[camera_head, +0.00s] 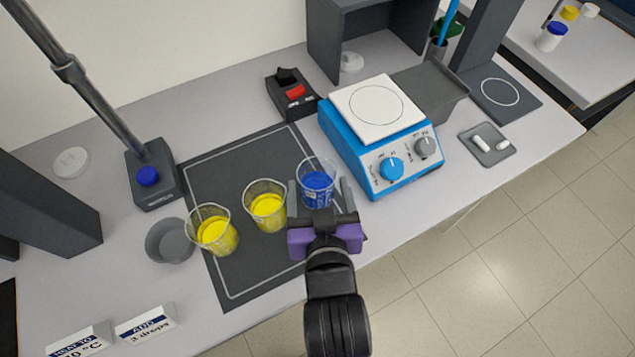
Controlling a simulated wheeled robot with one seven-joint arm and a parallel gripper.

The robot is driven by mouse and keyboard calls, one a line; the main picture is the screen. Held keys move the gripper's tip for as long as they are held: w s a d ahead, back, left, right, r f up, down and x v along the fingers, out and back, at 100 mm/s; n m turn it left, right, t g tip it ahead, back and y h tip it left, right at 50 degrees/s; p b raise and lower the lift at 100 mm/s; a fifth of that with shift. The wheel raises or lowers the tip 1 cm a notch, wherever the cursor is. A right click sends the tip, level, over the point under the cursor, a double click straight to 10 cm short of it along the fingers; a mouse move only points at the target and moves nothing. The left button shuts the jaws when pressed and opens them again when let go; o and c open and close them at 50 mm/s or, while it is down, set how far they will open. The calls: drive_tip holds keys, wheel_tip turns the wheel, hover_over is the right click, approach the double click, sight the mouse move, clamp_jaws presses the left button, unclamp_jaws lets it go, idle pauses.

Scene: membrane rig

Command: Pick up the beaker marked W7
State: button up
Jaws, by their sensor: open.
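A glass beaker with blue liquid (318,176) stands upright at the right part of the dark mat. A beaker with yellow liquid (267,207) stands to its left on the mat. Another beaker with yellow liquid (214,233) stands farther left, near the mat's left edge. No W7 mark can be read on any beaker. My gripper (319,192) is open, with one finger on each side of the blue beaker. I cannot tell whether the fingers touch the glass. The gripper's body hides the near lower part of that beaker.
A blue stirrer hotplate (375,135) stands close to the right. A grey dish (168,241) lies left of the beakers, and a stand with a rod (153,175) rises behind. The back of the mat (235,160) is clear. The table's front edge is close to my gripper.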

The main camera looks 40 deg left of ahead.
sight(315, 168)
drive_tip(key=x, duration=0.6)
drive_tip(key=shift+w+a, duration=0.15)
drive_tip(key=shift+c, duration=0.2)
drive_tip(key=c, duration=1.3)
drive_tip(key=shift+c, duration=0.2)
